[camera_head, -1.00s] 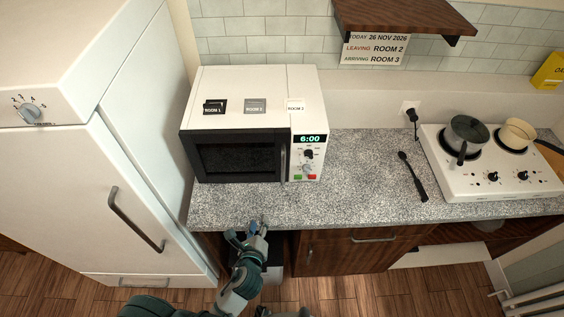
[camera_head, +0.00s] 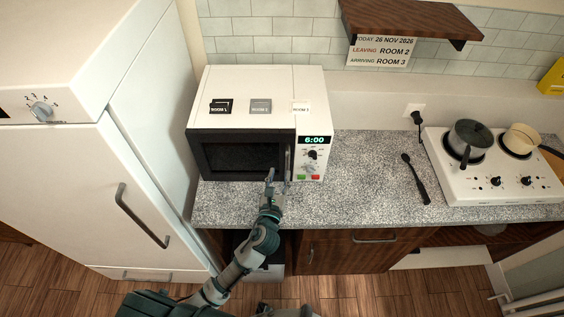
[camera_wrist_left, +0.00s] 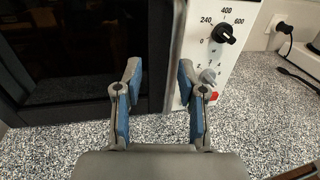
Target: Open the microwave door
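The white microwave (camera_head: 255,83) stands on the counter with its dark door (camera_head: 240,155) shut. Its vertical handle (camera_head: 288,157) is at the door's right edge, left of the control panel. My left gripper (camera_head: 278,175) is at the door's lower right, by the handle's lower end. In the left wrist view the gripper (camera_wrist_left: 158,80) is open, with blue-padded fingers apart. The handle (camera_wrist_left: 177,50) shows beyond and between the fingertips, closer to the right finger. Contact cannot be told. My right gripper is not in view.
The granite counter (camera_head: 360,190) is clear right of the microwave up to a black ladle (camera_head: 416,180). A hob (camera_head: 490,185) with pots is further right. The fridge (camera_head: 60,190) stands close on the left. A wooden shelf (camera_head: 410,18) is above.

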